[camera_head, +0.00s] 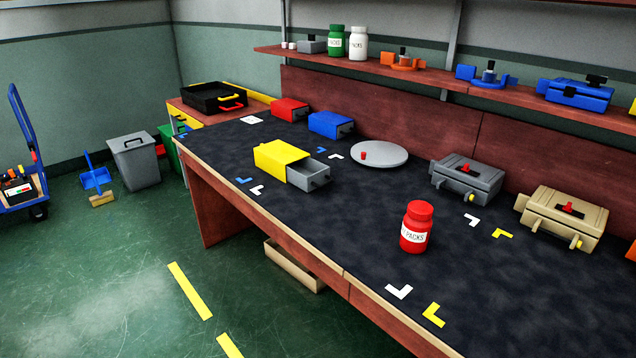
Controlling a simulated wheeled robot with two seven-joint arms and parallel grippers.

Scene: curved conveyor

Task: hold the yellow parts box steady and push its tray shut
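The yellow parts box (277,158) sits on the dark worktop, left of the middle of the view. Its grey tray (309,174) sticks out of the box's right front end, so the tray is open. A small dark knob (317,181) shows on the tray's front face. Nothing touches the box or the tray. Neither my left nor my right gripper is in view.
A round grey plate (385,154) lies behind and right of the tray. A red jar (416,228) stands further right. Red (290,109) and blue (330,124) boxes stand behind. The worktop around the tray is clear.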

